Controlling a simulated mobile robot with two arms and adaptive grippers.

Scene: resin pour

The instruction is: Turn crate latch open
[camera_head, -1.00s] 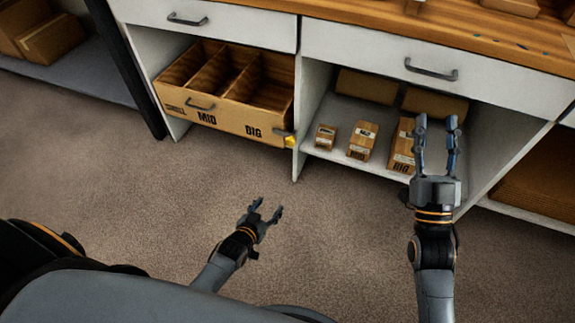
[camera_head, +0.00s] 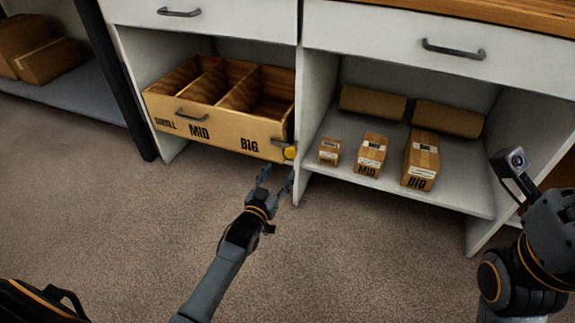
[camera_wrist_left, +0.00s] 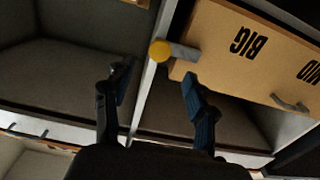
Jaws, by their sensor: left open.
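The crate (camera_head: 222,135) is a wooden box with three compartments marked SMALL, MID and BIG, sitting in the left cabinet bay. The latch, with a yellow knob (camera_head: 290,153) and a grey bar, is at the crate's right front edge by the cabinet divider. In the left wrist view the yellow knob (camera_wrist_left: 160,51) and its bar lie beyond the fingertips, between them in the picture. My left gripper (camera_head: 276,178) is open and empty, just below and in front of the latch, seemingly apart from it. My right arm is at the right; its fingers are out of view.
The right bay shelf holds a small box (camera_head: 329,151), a MID box (camera_head: 371,155) and a BIG box (camera_head: 421,160), with brown packages behind. Closed drawers (camera_head: 200,15) sit above. The divider (camera_head: 311,110) stands close beside the latch. Floor (camera_head: 130,220) in front is clear.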

